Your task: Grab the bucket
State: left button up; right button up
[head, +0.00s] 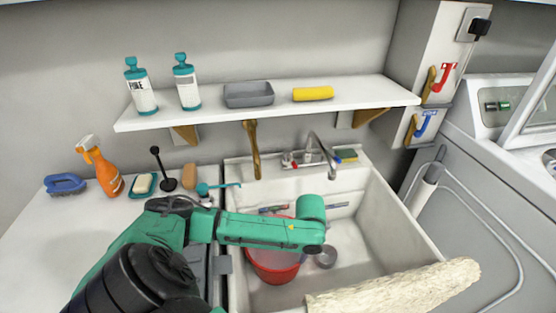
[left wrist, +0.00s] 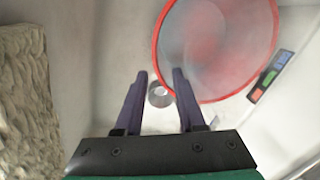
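The red bucket (head: 272,267) stands in the sink, partly covered by my left forearm in the head view. In the left wrist view the bucket (left wrist: 215,50) shows its round red rim and pale inside at the upper right. My left gripper (left wrist: 160,74) is open, its two dark fingers apart with nothing held between them. Its right fingertip appears close to the bucket's left rim; I cannot tell whether they touch. In the head view my left wrist is above the sink beside the bucket, and the fingers are hidden. My right gripper is not in view.
A small grey round object (head: 326,257) lies in the sink right of the bucket. The faucet (head: 318,155) rises at the sink's back. A rough pale roll (head: 395,289) lies across the front right edge. A shelf (head: 270,110) hangs above.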

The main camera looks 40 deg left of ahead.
aim_at(294, 267)
pick_arm(q)
jog(key=f, duration=0.4)
jog(key=a+f+b, duration=0.1)
jog(key=f, duration=0.7)
jog(key=shift+w+a+b, duration=0.15)
jog(key=shift+a+b, duration=0.05)
jog(key=shift+b, duration=0.15)
jog(key=shift+r, duration=0.15)
jog(key=c, duration=0.5)
grip_shut()
